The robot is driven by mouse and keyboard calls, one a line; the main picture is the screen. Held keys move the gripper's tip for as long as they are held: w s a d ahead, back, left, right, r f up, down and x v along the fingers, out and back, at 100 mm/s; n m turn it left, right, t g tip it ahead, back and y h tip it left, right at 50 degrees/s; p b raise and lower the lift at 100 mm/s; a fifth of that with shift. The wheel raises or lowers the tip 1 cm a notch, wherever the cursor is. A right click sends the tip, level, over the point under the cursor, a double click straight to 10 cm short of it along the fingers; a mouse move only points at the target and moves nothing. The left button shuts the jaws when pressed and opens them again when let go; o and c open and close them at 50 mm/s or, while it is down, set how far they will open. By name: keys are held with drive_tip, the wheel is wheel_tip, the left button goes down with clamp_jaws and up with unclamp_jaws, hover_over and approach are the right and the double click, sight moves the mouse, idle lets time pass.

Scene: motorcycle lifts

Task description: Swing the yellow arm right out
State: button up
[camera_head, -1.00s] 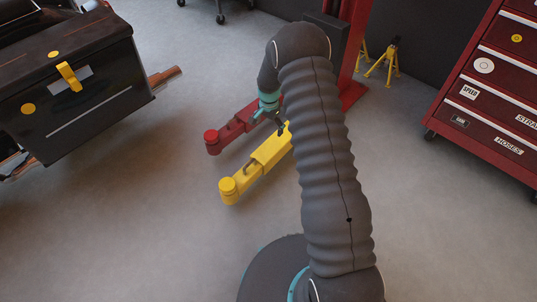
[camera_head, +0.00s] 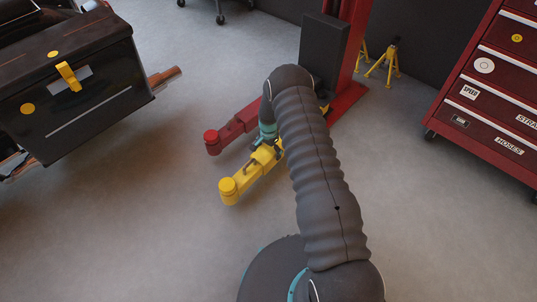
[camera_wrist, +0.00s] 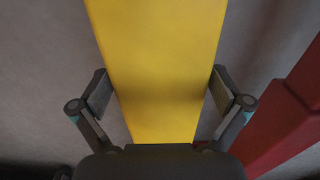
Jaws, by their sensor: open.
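The yellow arm (camera_head: 245,178) is a low bar with a round pad at its near left end, beside the red arm (camera_head: 230,132) of the lift. Its far end is hidden behind my arm. My gripper (camera_head: 265,148) is over the yellow arm in the head view. In the wrist view the yellow arm (camera_wrist: 160,65) runs up the middle between the two open fingers of my gripper (camera_wrist: 158,95), one finger on each side. I cannot tell whether the fingers touch it. The red arm (camera_wrist: 290,115) lies to the right there.
The red lift post (camera_head: 352,45) stands behind. A black toolbox (camera_head: 75,95) with a yellow latch is at left. A red tool cabinet (camera_head: 495,90) is at right, and yellow stands (camera_head: 385,62) are at the back. The floor left of the yellow arm's pad is clear.

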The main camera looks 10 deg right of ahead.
drive_tip(key=shift+f, duration=1.1)
drive_tip(key=c, duration=1.4)
drive_tip(key=shift+s, duration=0.1)
drive_tip(key=shift+c, duration=0.2)
